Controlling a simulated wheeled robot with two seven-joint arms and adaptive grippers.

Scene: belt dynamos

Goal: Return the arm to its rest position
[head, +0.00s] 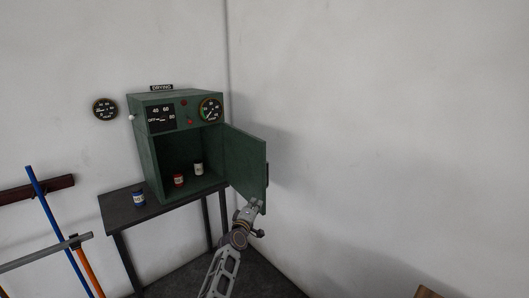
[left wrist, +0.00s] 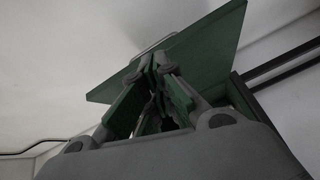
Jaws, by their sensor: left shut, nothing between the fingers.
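My left gripper (head: 254,206) is shut and empty. It is at the lower outer edge of the open green door (head: 245,165) of a green cabinet (head: 149,164). In the left wrist view the gripper (left wrist: 158,62) points up toward the green door panel (left wrist: 215,45), and its fingertips overlap the panel; I cannot tell whether they touch it. Inside the cabinet stand a red jar (head: 179,181) and a white jar (head: 198,169). My right gripper is not in view.
The cabinet stands on a dark table (head: 121,212) against the wall, with a blue jar (head: 138,199) left of it. Blue and orange poles (head: 58,222) and a grey bar (head: 45,253) are at the left. A brown object (head: 428,292) shows at lower right.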

